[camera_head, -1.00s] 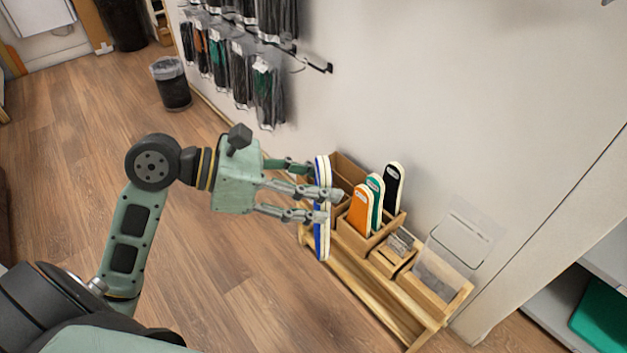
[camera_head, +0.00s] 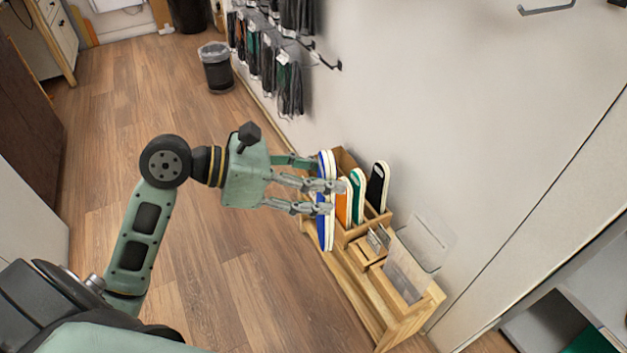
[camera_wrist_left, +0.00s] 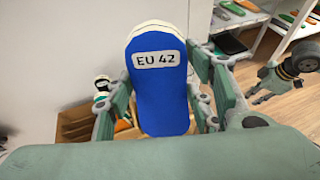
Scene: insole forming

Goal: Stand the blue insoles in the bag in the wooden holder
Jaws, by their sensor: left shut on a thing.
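My left gripper (camera_head: 322,197) is shut on the blue insoles (camera_head: 325,232), a pair with white edges held upright. In the left wrist view the blue insoles (camera_wrist_left: 160,95) stand between the fingers and carry an "EU 42" label. No bag can be made out around them. The wooden holder (camera_head: 362,290) stands against the wall. The insoles are at its far left end, in front of or over it; I cannot tell whether they touch it. In the left wrist view the holder (camera_wrist_left: 75,125) is partly hidden behind the insoles and fingers. My right gripper is not identifiable in the head view.
Orange (camera_head: 344,203), green (camera_head: 357,196) and black insoles (camera_head: 377,187) stand in the holder just right of my gripper. Clear panels (camera_head: 418,255) stand at its near end. Packs hang on the wall (camera_head: 268,60). A bin (camera_head: 217,70) stands behind. The floor left is clear.

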